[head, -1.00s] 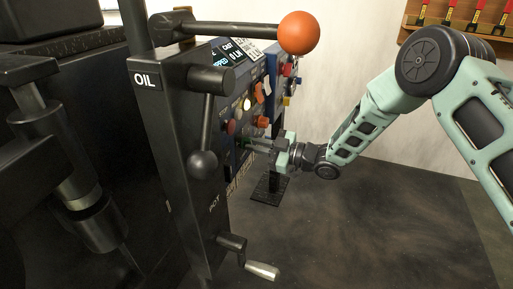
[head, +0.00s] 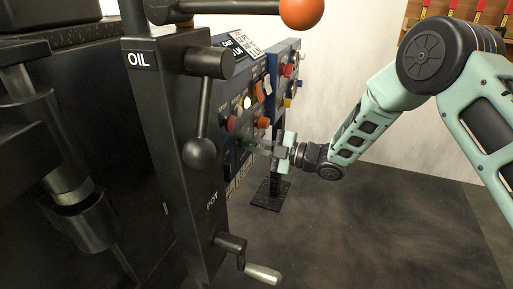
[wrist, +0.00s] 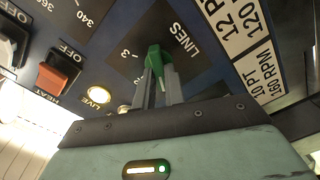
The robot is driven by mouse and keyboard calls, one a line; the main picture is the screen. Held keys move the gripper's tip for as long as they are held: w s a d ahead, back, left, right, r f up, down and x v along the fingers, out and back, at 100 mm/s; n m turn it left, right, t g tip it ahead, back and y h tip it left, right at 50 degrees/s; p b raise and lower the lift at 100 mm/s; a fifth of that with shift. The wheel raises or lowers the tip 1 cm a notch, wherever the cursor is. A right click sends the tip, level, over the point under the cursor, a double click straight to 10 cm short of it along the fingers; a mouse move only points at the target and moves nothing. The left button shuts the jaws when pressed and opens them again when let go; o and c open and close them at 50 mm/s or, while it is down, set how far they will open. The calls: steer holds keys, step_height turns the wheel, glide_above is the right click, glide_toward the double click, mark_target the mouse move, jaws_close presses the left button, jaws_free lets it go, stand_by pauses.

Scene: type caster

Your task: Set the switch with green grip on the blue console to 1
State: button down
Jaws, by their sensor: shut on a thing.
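The blue console (head: 261,92) stands beyond the dark machine column in the head view, its face turned to the right. In the wrist view, the switch with green grip (wrist: 154,58) sits on a dark plate (wrist: 131,50) marked LINES, with a 3 and another digit partly hidden. My gripper (wrist: 158,80) is shut on the green grip, its two grey fingers on either side of it. In the head view, my gripper (head: 262,145) reaches the console face from the right; its fingertips and the grip are small and hard to make out there.
An orange rocker switch (wrist: 59,70) marked OFF and HEAT and a lit LIVE lamp (wrist: 98,95) are left of the grip in the wrist view. Open floor lies right.

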steer(key=shift+d+f, duration=0.1)
steer(key=shift+f, duration=0.05)
steer(key=c, duration=1.5)
jaws_free()
steer(key=shift+o, duration=0.2)
steer(key=p+v, duration=0.4)
steer(key=v, duration=1.3)
steer(key=shift+d, duration=0.2)
steer(key=shift+s, duration=0.1)
